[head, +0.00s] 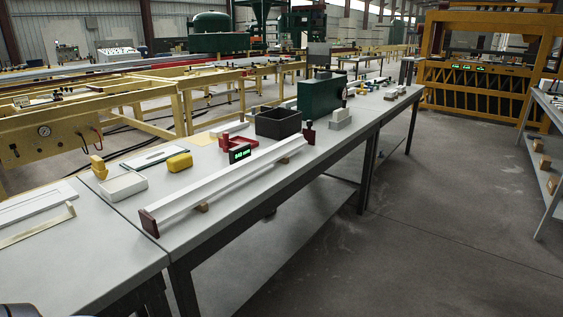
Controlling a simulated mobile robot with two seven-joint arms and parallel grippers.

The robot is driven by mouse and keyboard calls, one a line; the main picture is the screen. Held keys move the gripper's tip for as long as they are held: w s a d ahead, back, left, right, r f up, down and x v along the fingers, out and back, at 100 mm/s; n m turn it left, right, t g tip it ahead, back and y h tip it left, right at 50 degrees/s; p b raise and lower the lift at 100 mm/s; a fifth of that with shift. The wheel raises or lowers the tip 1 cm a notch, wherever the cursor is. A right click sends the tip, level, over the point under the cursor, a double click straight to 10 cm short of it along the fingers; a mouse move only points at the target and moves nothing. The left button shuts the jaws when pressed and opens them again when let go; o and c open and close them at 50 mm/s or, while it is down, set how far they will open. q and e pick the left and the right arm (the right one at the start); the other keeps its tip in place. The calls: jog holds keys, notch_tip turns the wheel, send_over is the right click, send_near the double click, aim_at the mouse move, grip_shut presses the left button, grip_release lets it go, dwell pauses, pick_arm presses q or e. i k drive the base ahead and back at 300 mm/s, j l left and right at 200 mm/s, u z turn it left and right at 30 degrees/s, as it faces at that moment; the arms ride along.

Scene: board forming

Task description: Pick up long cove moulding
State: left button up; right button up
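A long white moulding (228,175) lies lengthwise near the front edge of the grey workbench (205,232). It runs from the near left towards the far right and is raised on small wooden blocks (201,207). A dark red end piece (149,222) stands at its near end, and another dark red piece (309,134) stands at its far end. I cannot tell if these are fixed to it. Neither of my grippers shows in the head view, and nothing is touching the moulding.
Behind the moulding are a white tray (124,187), a yellow block (179,162), a small green-lit display (240,153), a red holder (226,142), a dark bin (278,124) and a green box (320,98). The floor (400,235) in front of the bench is clear.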

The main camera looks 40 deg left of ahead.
aim_at(164, 210)
jog(key=i+u, duration=0.1)
jog(key=i, duration=0.45)
jog(key=i+l, duration=0.15)
jog(key=i, duration=0.45)
jog(key=i+u, duration=0.45)
jog(key=i+l+u, duration=0.2)
jog(key=u, duration=0.3)
jog(key=i+l+u, duration=0.2)
jog(key=u, duration=0.2)
jog(key=i+l+u, duration=0.15)
jog(key=u, duration=0.3)
jog(key=l+u, duration=0.4)
jog(key=i+l+u, duration=0.1)
jog(key=l+u, duration=0.3)
jog(key=j, duration=0.1)
